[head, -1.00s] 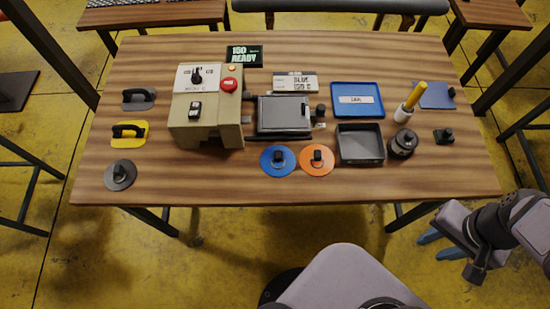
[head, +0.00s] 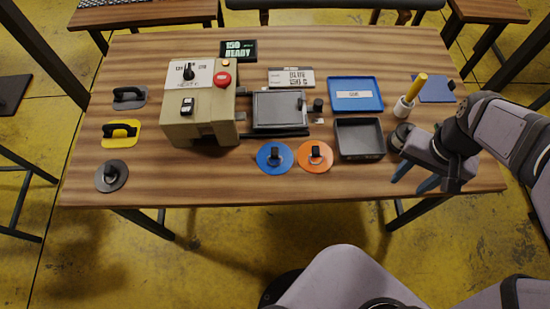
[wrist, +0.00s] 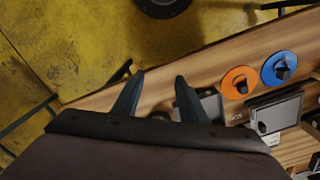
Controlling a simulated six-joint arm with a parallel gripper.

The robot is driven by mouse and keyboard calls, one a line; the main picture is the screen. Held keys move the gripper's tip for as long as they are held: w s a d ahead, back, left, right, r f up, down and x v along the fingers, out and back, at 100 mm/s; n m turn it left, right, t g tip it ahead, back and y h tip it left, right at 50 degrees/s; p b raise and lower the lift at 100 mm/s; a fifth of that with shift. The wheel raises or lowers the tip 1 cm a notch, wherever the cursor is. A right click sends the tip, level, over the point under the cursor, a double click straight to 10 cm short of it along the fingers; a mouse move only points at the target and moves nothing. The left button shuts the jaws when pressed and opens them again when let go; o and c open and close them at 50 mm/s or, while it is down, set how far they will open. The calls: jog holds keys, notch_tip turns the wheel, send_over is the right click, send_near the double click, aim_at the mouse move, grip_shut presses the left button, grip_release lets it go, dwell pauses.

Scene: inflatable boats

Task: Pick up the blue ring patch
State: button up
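The blue ring patch (head: 275,158) is a flat blue disc with a black upright grip at its centre. It lies on the wooden table, left of an orange ring patch (head: 315,156) of the same form. In the wrist view the blue ring patch (wrist: 279,68) is at the right, with the orange ring patch (wrist: 239,82) beside it. My gripper (head: 413,182) is over the table's front right part, well to the right of both patches. Its two blue fingers (wrist: 157,98) are apart with nothing between them.
A beige control box (head: 200,125) and a grey press plate (head: 279,110) stand behind the patches. A grey tray (head: 359,139) lies between the orange patch and my gripper. A dark grey disc (head: 112,176) and yellow-based handle (head: 121,133) are at left. The front table strip is clear.

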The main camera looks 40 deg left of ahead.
jog(key=a+f+n+b, duration=0.2)
jog(key=a+n+b, duration=0.1)
jog(key=a, duration=1.4)
jog(key=n+b, duration=0.2)
jog(key=b, duration=0.1)
send_over(275, 151)
jog(key=shift+f, duration=0.8)
jog(key=shift+f+p, duration=0.85)
jog(key=shift+f, duration=2.8)
grip_shut()
